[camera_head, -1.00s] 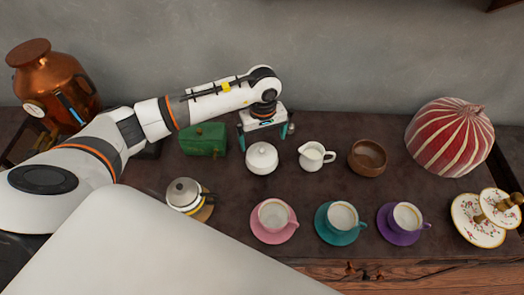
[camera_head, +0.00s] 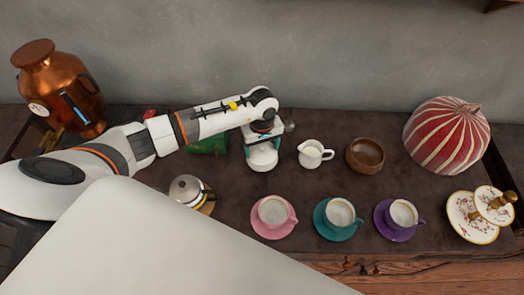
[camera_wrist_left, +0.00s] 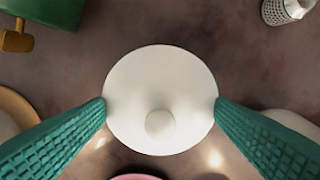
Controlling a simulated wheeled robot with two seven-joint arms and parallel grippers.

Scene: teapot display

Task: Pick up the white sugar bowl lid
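The white sugar bowl lid (camera_wrist_left: 160,85) is round with a small knob and fills the middle of the left wrist view. In the head view the white sugar bowl (camera_head: 262,163) is mostly hidden under my left gripper (camera_head: 262,150), so lid and bowl are hard to tell apart there. My left gripper also shows in the left wrist view (camera_wrist_left: 160,105). Its two green fingers are spread wide, one at each side of the lid's rim. I cannot tell whether they touch it. My right gripper is not in view.
A white creamer (camera_head: 311,155) and wooden bowl (camera_head: 365,156) stand to the right. Pink (camera_head: 255,225), teal (camera_head: 329,232) and purple (camera_head: 385,228) saucers with cups are in front. A green box (camera_head: 208,147) and metal pot (camera_head: 186,189) are left; a metal shaker (camera_wrist_left: 284,10) is behind.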

